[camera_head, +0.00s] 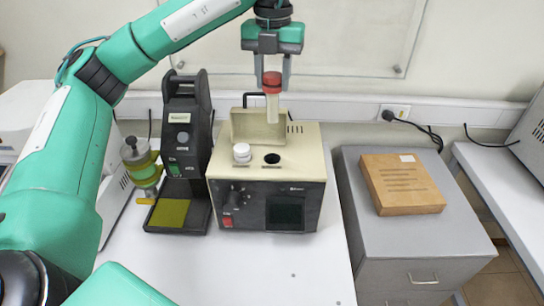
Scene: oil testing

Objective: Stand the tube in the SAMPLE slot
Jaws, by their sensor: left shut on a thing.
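My left gripper (272,78) is shut on the tube (272,105), close to its red cap. The tube is pale and upright, held high in front of the raised lid of the beige testing machine (308,150). The machine's top has a dark round open slot (272,158), below the tube's lower end in the picture. Beside it on the left, a white cap (241,149) sits on the top. The labels by these two spots are too small to read. My right gripper is not in view.
A black instrument (182,140) with a yellow-green pad and a yellow-green fixture (140,165) stand left of the machine. A wooden box (402,185) lies on the grey cabinet (365,225) at right. The white table's front (275,270) is clear.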

